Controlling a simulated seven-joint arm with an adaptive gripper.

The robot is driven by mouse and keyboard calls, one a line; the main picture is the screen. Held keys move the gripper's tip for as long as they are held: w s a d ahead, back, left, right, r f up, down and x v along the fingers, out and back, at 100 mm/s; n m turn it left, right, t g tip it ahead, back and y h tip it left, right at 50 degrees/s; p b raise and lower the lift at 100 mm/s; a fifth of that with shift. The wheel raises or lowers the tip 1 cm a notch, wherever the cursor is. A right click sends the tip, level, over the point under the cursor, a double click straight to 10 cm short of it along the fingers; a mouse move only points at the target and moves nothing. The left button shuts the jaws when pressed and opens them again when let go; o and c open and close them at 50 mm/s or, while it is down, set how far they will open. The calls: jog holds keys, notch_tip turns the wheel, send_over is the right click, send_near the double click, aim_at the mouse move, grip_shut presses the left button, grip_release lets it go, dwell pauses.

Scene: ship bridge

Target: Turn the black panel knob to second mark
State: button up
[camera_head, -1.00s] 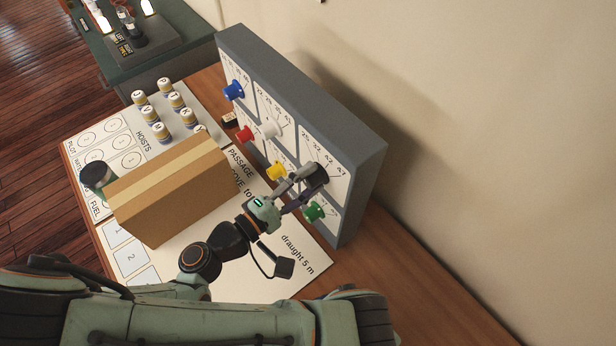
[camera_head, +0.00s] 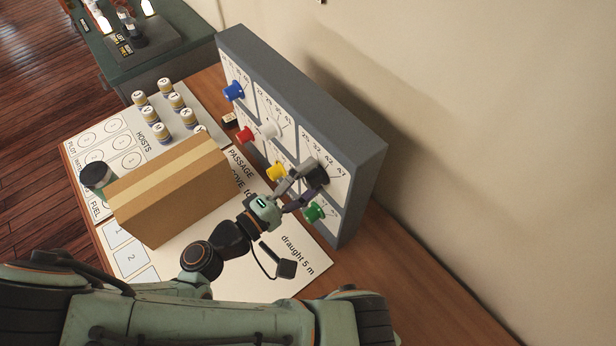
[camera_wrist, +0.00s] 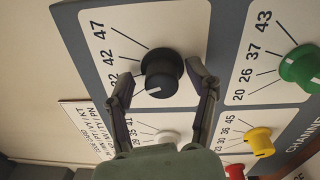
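The black knob (camera_wrist: 162,72) sits on a white plate of the upright grey panel, in the upper middle of the wrist view. A white line shows on its lower-left face. Printed marks fan out to its left, with 47, 42 and another number readable; a finger hides part of the scale. My gripper (camera_wrist: 160,78) has one finger on each side of the knob, with small gaps showing, so it looks open around it. In the head view the black knob (camera_head: 316,175) is partly covered by my gripper (camera_head: 304,186).
A green knob (camera_head: 313,212) is close below my gripper. Yellow (camera_head: 276,171), red (camera_head: 244,134), white (camera_head: 269,129) and blue (camera_head: 233,91) knobs share the panel (camera_head: 365,165). A cardboard box (camera_head: 175,195) stands left of my wrist, near a dark cup (camera_head: 97,175) and several labelled pegs.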

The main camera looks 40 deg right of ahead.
jog(key=shift+a+f, duration=0.1)
jog(key=shift+a, duration=0.15)
jog(key=a, duration=1.1)
jog(key=shift+s+a+f, duration=0.15)
jog(key=shift+s+a, duration=0.05)
jog(key=shift+a, duration=0.15)
jog(key=s+d+f+m+g+y, duration=0.1)
jog(key=s+d+f+g+y, duration=0.3)
jog(key=y, duration=0.7)
jog(key=s+a+r+t+y, duration=0.3)
jog(key=r+y, duration=0.3)
jog(key=y, duration=0.2)
jog(key=shift+r, duration=0.25)
dwell(1.9)
